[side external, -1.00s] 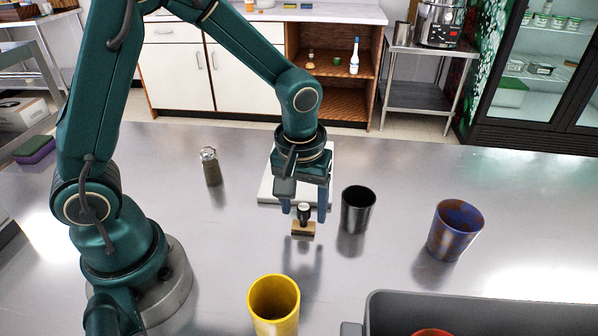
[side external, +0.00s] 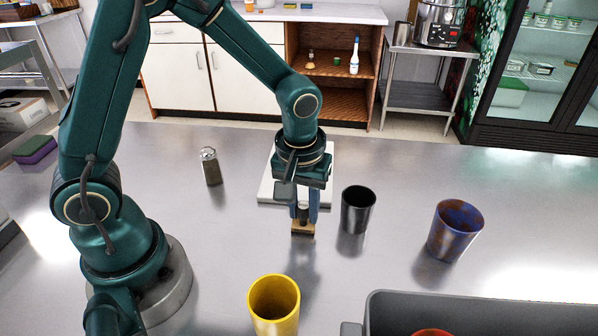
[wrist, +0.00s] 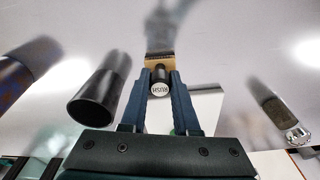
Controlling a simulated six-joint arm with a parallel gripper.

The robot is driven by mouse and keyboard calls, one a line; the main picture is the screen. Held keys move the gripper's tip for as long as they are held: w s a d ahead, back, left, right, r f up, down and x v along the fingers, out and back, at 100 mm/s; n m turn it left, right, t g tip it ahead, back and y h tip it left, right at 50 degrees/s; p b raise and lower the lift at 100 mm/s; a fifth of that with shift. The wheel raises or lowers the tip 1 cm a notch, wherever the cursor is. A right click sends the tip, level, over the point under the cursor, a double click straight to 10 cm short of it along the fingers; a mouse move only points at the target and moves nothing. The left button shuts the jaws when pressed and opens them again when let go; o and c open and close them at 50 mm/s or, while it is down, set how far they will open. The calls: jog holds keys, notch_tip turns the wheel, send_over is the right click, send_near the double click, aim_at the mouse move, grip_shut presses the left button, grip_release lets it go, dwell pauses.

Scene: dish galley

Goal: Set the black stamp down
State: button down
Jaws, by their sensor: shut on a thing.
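The black stamp (side external: 303,228) has a dark handle and a light wooden base. It is upright at the middle of the steel counter. My gripper (side external: 304,212) points down with its fingers shut on the stamp's handle. In the wrist view the stamp (wrist: 159,88) sits between the two fingertips, its round white top with lettering facing the camera. The wooden base lies at or just above the counter; I cannot tell whether it touches. The fingers partly hide the handle in the side view.
A black cup (side external: 358,210) stands close right of the stamp. A white board (side external: 265,190) lies behind my gripper. A shaker (side external: 210,167) stands left, a yellow cup (side external: 274,306) in front, a blue-brown cup (side external: 455,231) and a grey bin (side external: 480,302) right. Counter left of the stamp is clear.

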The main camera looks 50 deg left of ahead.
aim_at(301, 204)
jog(key=r, duration=0.4)
jog(key=shift+a+r, duration=0.2)
jog(key=shift+a, duration=0.1)
jog(key=s+a+r, duration=0.4)
jog(key=a+r, duration=0.2)
jog(key=a, duration=0.4)
jog(key=w+a+r+n, duration=0.3)
jog(key=w+a+n, duration=0.15)
jog(key=a, duration=0.65)
jog(key=s+a+f+n+g, duration=0.1)
jog(key=s+a+f+n, duration=0.15)
jog(key=a, duration=0.45)
jog(key=s+a+f+n, duration=0.1)
jog(key=a+f+n, duration=0.15)
jog(key=a, duration=0.45)
jog(key=shift+m+y, duration=0.25)
jog(key=shift+y, duration=0.05)
notch_tip(301, 204, down, 8)
jog(key=shift+d+f, duration=0.15)
jog(key=shift+f, duration=0.05)
jog(key=shift+f, duration=0.15)
